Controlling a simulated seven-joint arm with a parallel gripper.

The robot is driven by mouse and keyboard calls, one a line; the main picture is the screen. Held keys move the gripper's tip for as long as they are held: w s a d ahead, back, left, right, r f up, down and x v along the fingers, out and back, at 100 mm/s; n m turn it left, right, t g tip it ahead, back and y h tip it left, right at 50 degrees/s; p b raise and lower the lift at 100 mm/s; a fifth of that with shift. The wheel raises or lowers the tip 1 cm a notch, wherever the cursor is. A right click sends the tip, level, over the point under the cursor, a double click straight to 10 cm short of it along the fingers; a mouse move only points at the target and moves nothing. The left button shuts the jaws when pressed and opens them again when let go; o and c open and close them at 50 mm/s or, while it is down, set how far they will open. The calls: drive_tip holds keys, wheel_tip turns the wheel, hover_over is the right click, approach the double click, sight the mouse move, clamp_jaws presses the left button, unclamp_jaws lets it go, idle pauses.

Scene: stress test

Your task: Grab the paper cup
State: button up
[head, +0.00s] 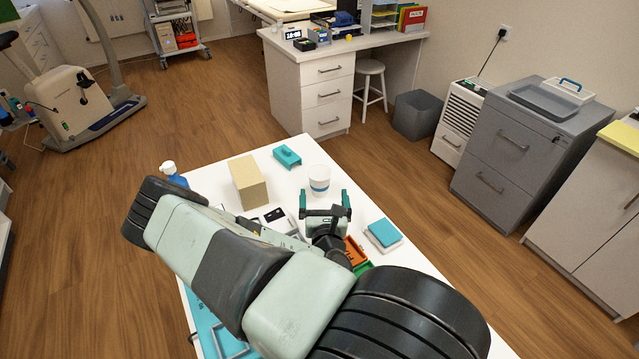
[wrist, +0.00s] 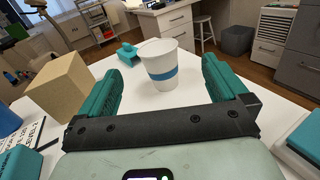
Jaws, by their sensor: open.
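The paper cup (head: 319,181) is white with a blue band and stands upright on the white table. It also shows in the wrist view (wrist: 160,62), beyond my gripper and between the lines of its two fingers. My gripper (head: 325,200) has green fingers and is open and empty, just on the near side of the cup. In the wrist view the fingers (wrist: 162,80) are spread to the left and right of the cup. I cannot tell whether the fingertips reach beside it. Nothing hides the cup in the wrist view.
A tan box (head: 248,182) stands left of the cup, and a teal object (head: 287,156) lies behind it. A teal-topped block (head: 383,234) is right of my gripper. A blue bottle (head: 172,174) stands at the left edge. An orange tray (head: 355,252) lies close to my arm.

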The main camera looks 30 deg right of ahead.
drive_tip(key=shift+n, duration=0.4)
approach(319, 167)
drive_tip(key=shift+w+d+r, duration=0.3)
drive_tip(key=shift+w+d, duration=0.25)
drive_tip(key=shift+w, duration=0.05)
drive_tip(key=shift+f+x, duration=0.15)
drive_tip(key=shift+x, duration=1.2)
drive_tip(key=shift+f+x, duration=0.1)
drive_tip(key=shift+x, duration=1.2)
drive_tip(key=shift+w+a, duration=0.1)
drive_tip(key=shift+a, duration=0.1)
drive_tip(key=c, duration=1.1)
